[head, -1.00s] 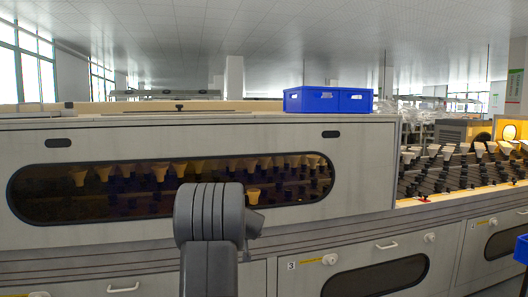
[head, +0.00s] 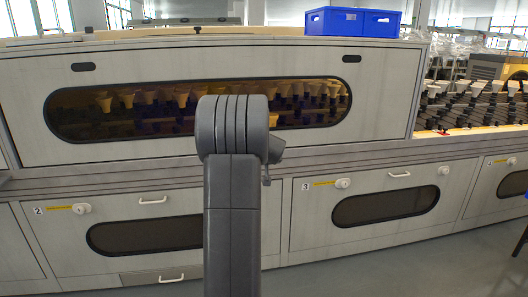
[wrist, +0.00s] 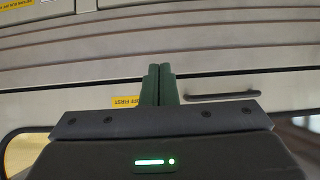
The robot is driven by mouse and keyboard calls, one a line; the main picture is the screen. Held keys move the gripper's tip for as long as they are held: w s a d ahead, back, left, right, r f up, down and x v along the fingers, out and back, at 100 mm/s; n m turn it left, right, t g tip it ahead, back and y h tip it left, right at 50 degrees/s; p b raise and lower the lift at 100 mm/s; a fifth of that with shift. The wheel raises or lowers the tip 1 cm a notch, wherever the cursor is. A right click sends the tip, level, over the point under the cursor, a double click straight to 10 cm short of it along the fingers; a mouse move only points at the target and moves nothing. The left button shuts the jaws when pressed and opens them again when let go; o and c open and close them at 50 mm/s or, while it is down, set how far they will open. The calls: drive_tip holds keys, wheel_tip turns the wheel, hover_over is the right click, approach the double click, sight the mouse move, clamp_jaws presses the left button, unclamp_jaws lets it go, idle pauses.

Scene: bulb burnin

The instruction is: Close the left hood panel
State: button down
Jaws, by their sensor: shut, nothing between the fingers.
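The hood panel (head: 225,68) is a wide grey panel with a long dark oval window. In the head view it stands upright across the upper left and centre, and several bulbs show through its window. I cannot tell whether it is fully seated. My gripper (wrist: 159,83) shows in the wrist view with its two dark green fingers together and nothing between them. In the head view my arm hides the gripper. The fingers point at a pale grey machine face with a yellow label (wrist: 127,102) and a dark bar handle (wrist: 222,95), which they appear not to touch.
A blue crate (head: 352,22) sits on top of the machine. To the right, rows of bulbs on dark holders (head: 470,104) are uncovered. Lower doors with white handles (head: 399,174) line the front. Grey floor (head: 420,262) is free at the lower right.

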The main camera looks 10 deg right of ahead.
drive_tip(key=s, duration=0.8)
drive_tip(key=shift+s, duration=0.2)
drive_tip(key=shift+a, duration=0.1)
